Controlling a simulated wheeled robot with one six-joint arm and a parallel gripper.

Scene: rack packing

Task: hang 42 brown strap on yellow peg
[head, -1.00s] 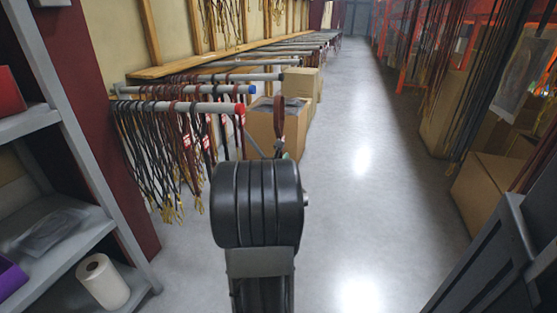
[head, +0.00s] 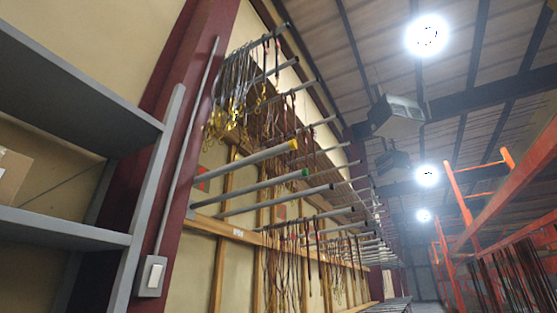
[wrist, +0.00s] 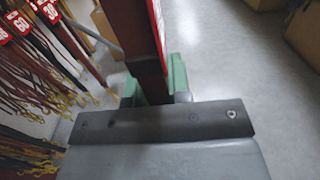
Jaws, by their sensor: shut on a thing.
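The yellow peg is a grey bar with a yellow tip (head: 293,145), sticking out from the wall in the head view. It looks bare along its length. In the wrist view, my gripper (wrist: 155,85) has its green fingers shut on a dark brown strap (wrist: 143,40). A red and white tag on the strap is seen at a steep angle, and I cannot read its number. The strap's lower part is hidden by the gripper. My gripper and the strap are not in the head view.
A green-tipped peg (head: 304,173) sits just below the yellow one. Pegs above hold straps with yellow ends (head: 238,110). More straps (head: 290,265) hang lower. A grey shelf (head: 60,228) stands at left. Numbered straps (wrist: 45,60) hang left of my gripper.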

